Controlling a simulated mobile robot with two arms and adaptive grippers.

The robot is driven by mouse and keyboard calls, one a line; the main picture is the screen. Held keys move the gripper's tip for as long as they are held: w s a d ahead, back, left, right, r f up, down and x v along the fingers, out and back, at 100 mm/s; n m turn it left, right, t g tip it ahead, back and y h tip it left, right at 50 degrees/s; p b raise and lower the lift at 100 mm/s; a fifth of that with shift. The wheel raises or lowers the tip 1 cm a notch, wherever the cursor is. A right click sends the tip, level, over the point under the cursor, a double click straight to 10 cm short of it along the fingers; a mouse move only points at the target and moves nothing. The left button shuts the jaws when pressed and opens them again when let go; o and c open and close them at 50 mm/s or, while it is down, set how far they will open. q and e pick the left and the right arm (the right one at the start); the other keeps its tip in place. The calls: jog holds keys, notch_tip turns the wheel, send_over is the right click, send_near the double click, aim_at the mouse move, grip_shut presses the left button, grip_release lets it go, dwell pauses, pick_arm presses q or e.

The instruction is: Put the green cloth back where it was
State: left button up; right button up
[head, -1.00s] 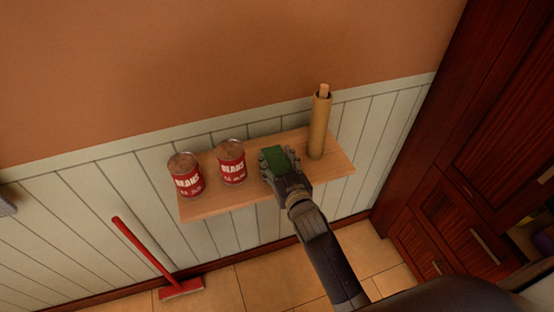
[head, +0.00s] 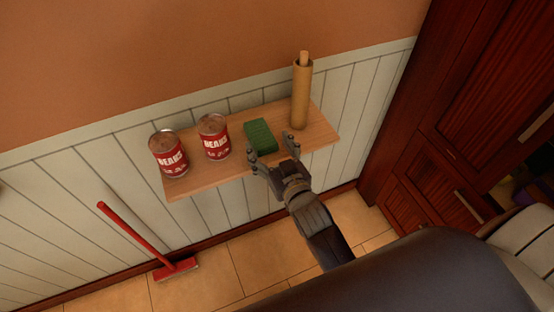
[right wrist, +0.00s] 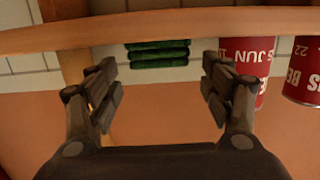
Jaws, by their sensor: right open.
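The green cloth (head: 260,136), a folded block, lies on the wooden wall shelf (head: 205,179) between a can and a rolling pin. My right gripper (head: 271,146) is open and empty at the shelf's front edge, just in front of the cloth and apart from it. In the right wrist view the cloth (right wrist: 158,52) shows its stacked folds beyond and between the two open fingers (right wrist: 160,85). My left gripper is not in view.
Two red bean cans (head: 168,154) (head: 213,137) stand left of the cloth. An upright rolling pin (head: 301,95) stands right of it. A red broom (head: 140,240) leans below the shelf. A dark red cabinet (head: 400,150) is at the right.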

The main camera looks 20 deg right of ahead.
jog(key=shift+s+d+r+b, duration=0.1)
jog(key=shift+s+r+b, duration=0.1)
jog(key=shift+s, duration=1.15)
jog(key=shift+s+r+b, duration=0.15)
jog(key=shift+s+r, duration=0.05)
jog(key=shift+s, duration=1.15)
jog(key=s+a+f+n+g, duration=0.1)
jog(key=s+f+g, duration=0.25)
jog(key=f, duration=0.85)
jog(key=s+f+g, duration=0.2)
jog(key=s+f, duration=0.2)
jog(key=f, duration=0.7)
jog(key=s+a+f+n+g, duration=0.1)
jog(key=s+f+g, duration=0.25)
jog(key=f, duration=0.85)
jog(key=s+d+f+g, duration=0.3)
jog(key=s+f, duration=0.5)
jog(key=s, duration=0.6)
jog(key=s+d+f+g, duration=0.3)
jog(key=s+d+f, duration=0.2)
jog(key=s+f, duration=0.4)
jog(key=s, duration=0.5)
jog(key=shift+f+h, duration=0.15)
jog(key=shift+h, duration=0.15)
